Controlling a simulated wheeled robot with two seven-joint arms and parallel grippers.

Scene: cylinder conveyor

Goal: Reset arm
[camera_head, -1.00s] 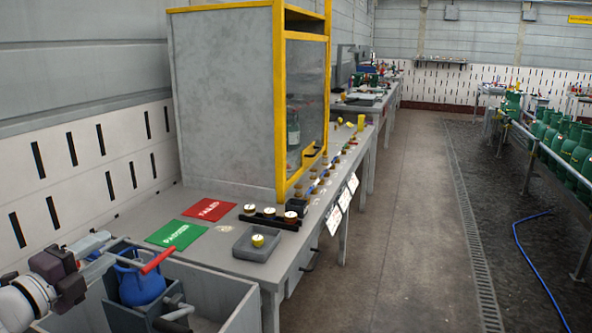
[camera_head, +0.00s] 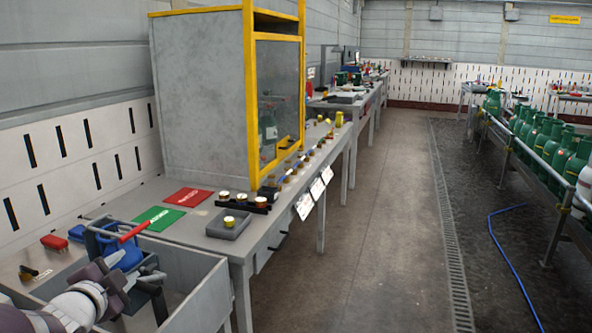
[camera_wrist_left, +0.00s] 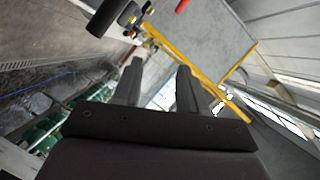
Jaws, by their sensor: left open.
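My left gripper (camera_head: 135,277) is at the lower left of the head view, over the grey bin and in front of the blue cylinder. In the left wrist view its two dark fingers (camera_wrist_left: 158,78) stand apart with nothing between them. The blue cylinder (camera_head: 126,257) is partly hidden by the gripper and by a grey frame with a red handle (camera_head: 134,232). I cannot tell whether the gripper touches the frame. My right gripper is in neither view.
A grey open bin (camera_head: 205,300) stands below the arm. The workbench (camera_head: 185,236) holds a green card (camera_head: 160,217), a red card (camera_head: 188,197), a small grey tray (camera_head: 229,225) and a yellow-framed cabinet (camera_head: 205,95). The aisle floor (camera_head: 385,220) is clear on the right.

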